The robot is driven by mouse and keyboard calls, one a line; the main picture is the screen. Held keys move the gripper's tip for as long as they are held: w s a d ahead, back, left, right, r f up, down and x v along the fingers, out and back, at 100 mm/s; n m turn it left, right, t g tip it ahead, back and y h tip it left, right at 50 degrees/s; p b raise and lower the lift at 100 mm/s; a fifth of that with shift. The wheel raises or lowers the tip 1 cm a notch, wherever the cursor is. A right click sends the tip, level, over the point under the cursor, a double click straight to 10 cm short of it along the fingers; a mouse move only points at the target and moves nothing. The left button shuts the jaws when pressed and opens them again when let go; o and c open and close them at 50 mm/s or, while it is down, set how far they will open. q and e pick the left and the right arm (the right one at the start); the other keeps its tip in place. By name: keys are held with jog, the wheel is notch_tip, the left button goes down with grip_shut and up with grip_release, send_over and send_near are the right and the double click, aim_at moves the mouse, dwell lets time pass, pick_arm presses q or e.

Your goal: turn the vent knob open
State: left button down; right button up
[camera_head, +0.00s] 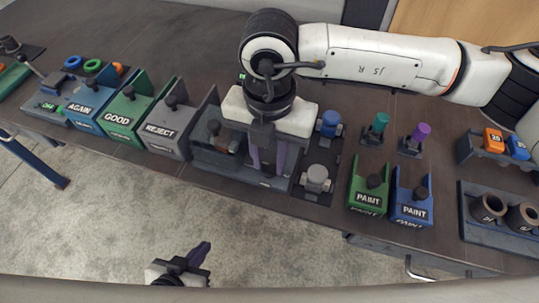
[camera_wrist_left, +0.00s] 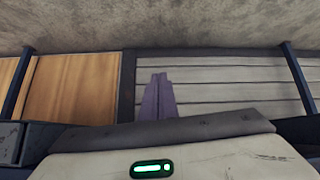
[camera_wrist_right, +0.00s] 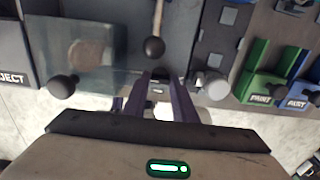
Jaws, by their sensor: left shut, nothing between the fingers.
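My right gripper (camera_head: 270,170) points down over the front of a dark station (camera_head: 225,168) in the middle of the bench. In the right wrist view its two purple fingers (camera_wrist_right: 160,90) stand apart, with a small pale patch between them at the station's front edge. I cannot make out a labelled vent knob; one may be hidden by the fingers. A black ball-ended lever (camera_wrist_right: 154,48) is just beyond the fingertips. A grey round knob (camera_head: 316,178) stands right of the gripper, apart from it. My left gripper (camera_head: 198,257) is shut and empty, in front of the bench.
A clear-covered box (camera_wrist_right: 90,45) is left of the right fingers. Bins marked REJECT (camera_head: 168,130), GOOD (camera_head: 124,115) and AGAIN (camera_head: 86,103) stand left.

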jog(key=shift+f+n+b, duration=0.15)
jog(key=shift+n+b, duration=0.35)
jog(key=shift+b, duration=0.25)
jog(key=shift+n+b, duration=0.6)
jog(key=shift+b, duration=0.3)
jog(key=n+b, duration=0.3)
jog(key=b, duration=0.1)
jog(key=shift+f+n, duration=0.1)
jog(key=shift+n, duration=0.2)
jog(key=n+b, duration=0.2)
jog(key=shift+n, duration=0.3)
jog(key=shift+n+b, duration=0.5)
jog(key=shift+b, duration=0.1)
jog(key=shift+n+b, duration=0.6)
jog(key=shift+n, duration=0.3)
jog(key=n+b, duration=0.2)
jog(key=n, duration=0.1)
jog(key=shift+r, duration=0.2)
pick_arm(q)
notch_tip(320, 180, down, 10)
jog(key=w+d+b, duration=0.1)
jog(key=shift+w+d+r+h, duration=0.15)
jog(key=shift+d+r+h, duration=0.05)
jog(key=shift+d+h, duration=0.15)
pick_arm(e)
jog(key=shift+r+n, duration=0.1)
jog(key=shift+n, duration=1.7)
pick_arm(q)
jog(key=shift+f, duration=0.1)
